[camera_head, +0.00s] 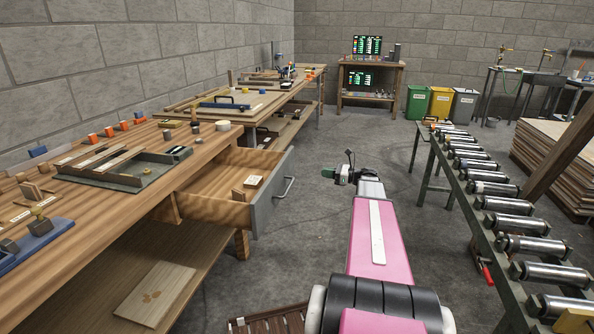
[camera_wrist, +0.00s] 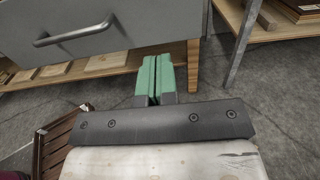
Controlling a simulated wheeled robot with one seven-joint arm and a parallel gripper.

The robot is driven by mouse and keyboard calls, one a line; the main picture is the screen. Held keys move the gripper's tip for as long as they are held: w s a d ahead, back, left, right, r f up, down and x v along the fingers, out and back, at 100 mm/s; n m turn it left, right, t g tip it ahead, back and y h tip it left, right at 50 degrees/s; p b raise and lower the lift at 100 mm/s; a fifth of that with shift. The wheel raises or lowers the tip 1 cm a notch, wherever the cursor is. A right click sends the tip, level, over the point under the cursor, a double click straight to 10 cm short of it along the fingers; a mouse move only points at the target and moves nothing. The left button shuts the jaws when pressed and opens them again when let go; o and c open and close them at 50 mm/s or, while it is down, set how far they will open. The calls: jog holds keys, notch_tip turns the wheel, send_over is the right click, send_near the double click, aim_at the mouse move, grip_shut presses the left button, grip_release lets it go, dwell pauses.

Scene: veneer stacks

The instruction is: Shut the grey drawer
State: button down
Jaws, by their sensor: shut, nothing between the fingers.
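The grey drawer (camera_head: 264,207) stands pulled out from the wooden workbench on the left, its wooden inside showing with a small block in it. Its bar handle (camera_head: 284,187) is on the grey front. In the wrist view the grey front (camera_wrist: 150,24) and handle (camera_wrist: 75,32) fill the upper left. My gripper (camera_head: 327,172) is to the right of the drawer front, apart from it. In the wrist view its green fingers (camera_wrist: 153,75) are together and empty, pointing toward the bench below the drawer's right end.
The workbench top (camera_head: 100,213) carries a tray, blocks and small parts. A roller conveyor (camera_head: 490,205) stands to the right. A dark slatted crate (camera_wrist: 52,140) lies on the floor at lower left. The grey floor between bench and conveyor is mostly free.

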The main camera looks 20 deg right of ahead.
aim_at(290, 168)
jog(key=x, duration=1.3)
jog(key=shift+w+a, duration=0.2)
jog(key=shift+a, duration=0.05)
jog(key=x, duration=2.8)
jog(key=shift+w+a, duration=0.15)
jog(key=shift+a, duration=0.15)
jog(key=shift+d, duration=0.1)
